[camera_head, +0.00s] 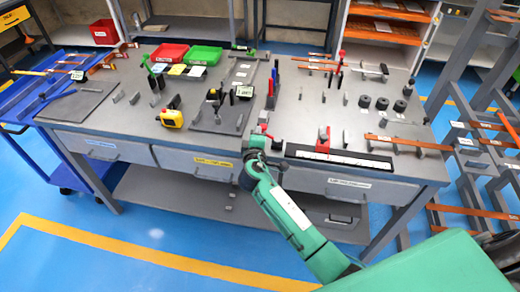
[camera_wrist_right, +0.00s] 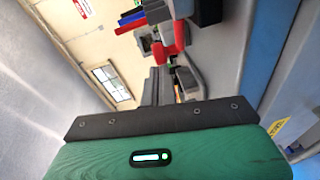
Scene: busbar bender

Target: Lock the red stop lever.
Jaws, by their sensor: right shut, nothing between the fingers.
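A red stop (camera_head: 323,146) sits on the white scale strip near the front edge of the bench, with a grey upright piece on it. A small red part (camera_head: 268,136) shows right at my right gripper (camera_head: 262,131); I cannot tell which red piece is the lever. In the right wrist view a red part (camera_wrist_right: 173,37) lies just beyond the fingertips. My right gripper is shut and empty; the arm reaches over the bench's front edge. Whether it touches the red part is unclear. My left gripper is out of view.
The bench (camera_head: 130,130) carries a yellow device (camera_head: 172,118), a red bin (camera_head: 168,52), a green bin (camera_head: 204,55) and several black round pieces (camera_head: 381,103). A copper bar (camera_head: 410,141) lies right of the red stop. A blue cart (camera_head: 45,90) stands at the left.

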